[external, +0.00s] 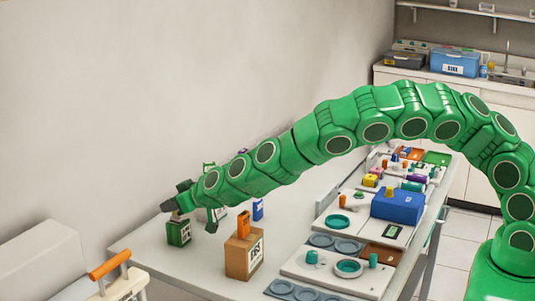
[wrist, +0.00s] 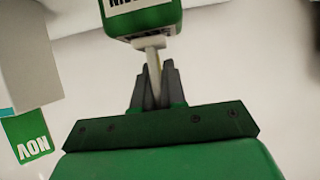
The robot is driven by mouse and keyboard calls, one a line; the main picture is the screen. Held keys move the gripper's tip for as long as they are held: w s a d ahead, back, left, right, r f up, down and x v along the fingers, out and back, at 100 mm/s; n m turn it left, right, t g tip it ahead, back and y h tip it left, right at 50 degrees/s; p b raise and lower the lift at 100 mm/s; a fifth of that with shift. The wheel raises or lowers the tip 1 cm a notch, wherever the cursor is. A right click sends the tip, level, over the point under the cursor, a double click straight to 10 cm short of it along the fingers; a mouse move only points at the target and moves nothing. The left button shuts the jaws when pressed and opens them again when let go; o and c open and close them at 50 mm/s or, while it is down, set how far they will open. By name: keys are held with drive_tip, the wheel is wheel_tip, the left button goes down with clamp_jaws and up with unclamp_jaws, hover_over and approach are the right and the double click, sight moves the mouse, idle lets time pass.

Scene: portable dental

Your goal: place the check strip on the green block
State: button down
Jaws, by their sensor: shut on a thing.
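My gripper (wrist: 155,82) is shut on a thin, pale strip, which I take as the check strip (wrist: 153,50), in the wrist view. The strip's wider white end sticks out beyond the fingertips. It meets the lower edge of a green block (wrist: 145,20) with a white label in the picture; whether they touch I cannot tell. In the external view my gripper (external: 170,205) is low over the far left of the table, right at the top of a dark green block (external: 179,232). The strip cannot be made out there.
A brown box (external: 243,258) with an orange item (external: 243,224) on top stands right of the green block. A blue item (external: 258,210) stands behind. Trays and a blue case (external: 397,206) fill the table's right.

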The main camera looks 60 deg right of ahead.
drive_tip(key=shift+f, duration=0.1)
drive_tip(key=c, duration=1.2)
unclamp_jaws()
drive_tip(key=shift+r+v, duration=0.2)
drive_tip(key=shift+v, duration=0.85)
drive_tip(key=v, duration=0.5)
drive_tip(key=shift+a, duration=0.1)
drive_tip(key=shift+s, duration=0.15)
